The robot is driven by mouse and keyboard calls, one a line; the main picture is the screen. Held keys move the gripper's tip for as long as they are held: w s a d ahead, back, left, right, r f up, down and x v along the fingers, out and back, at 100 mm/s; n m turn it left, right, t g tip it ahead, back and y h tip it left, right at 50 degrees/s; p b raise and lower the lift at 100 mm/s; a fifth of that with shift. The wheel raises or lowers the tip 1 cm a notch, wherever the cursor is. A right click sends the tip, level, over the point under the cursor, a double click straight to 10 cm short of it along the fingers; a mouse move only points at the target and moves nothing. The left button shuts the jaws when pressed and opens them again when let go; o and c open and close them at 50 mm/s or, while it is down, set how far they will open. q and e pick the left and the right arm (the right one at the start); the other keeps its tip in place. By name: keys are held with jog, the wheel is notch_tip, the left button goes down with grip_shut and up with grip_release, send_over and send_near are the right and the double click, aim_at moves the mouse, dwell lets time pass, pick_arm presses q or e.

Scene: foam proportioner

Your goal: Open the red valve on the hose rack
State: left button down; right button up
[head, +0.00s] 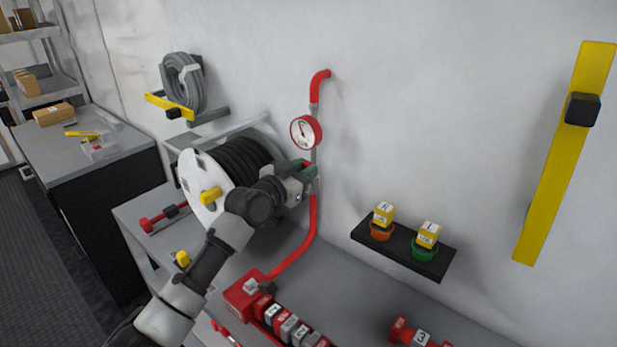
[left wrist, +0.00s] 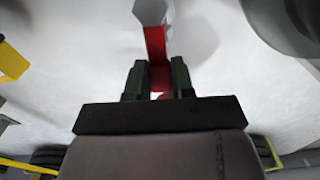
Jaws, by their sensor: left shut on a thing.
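A red pipe (head: 313,215) runs up the wall, with a grey section and a round red gauge (head: 306,132) above my gripper. My left gripper (head: 308,174) reaches in from the left, past the hose reel, to the pipe just below the gauge. In the left wrist view its two dark green fingers (left wrist: 158,82) are closed on the red valve handle (left wrist: 155,45), a flat strip that meets a pale hexagonal fitting (left wrist: 151,10). In the head view the gripper hides most of the valve. My right gripper is not in view.
The hose reel (head: 205,180) with dark hose stands close beside my left forearm. A black shelf (head: 402,250) holds two small pots with yellow tags. Red and grey numbered blocks (head: 288,328) sit on the grey bench (head: 365,297).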

pick_arm(q)
jog(key=shift+w+a+n, duration=0.2)
jog(key=shift+a+n, duration=0.15)
jog(key=shift+n, duration=0.35)
jog(key=c, duration=1)
grip_release()
jog(key=shift+o, duration=0.2)
jog(key=shift+a, duration=0.1)
jog(key=b+v, duration=0.2)
jog(key=v, duration=0.8)
jog(key=shift+s+a, duration=0.2)
jog(key=shift+s, duration=0.1)
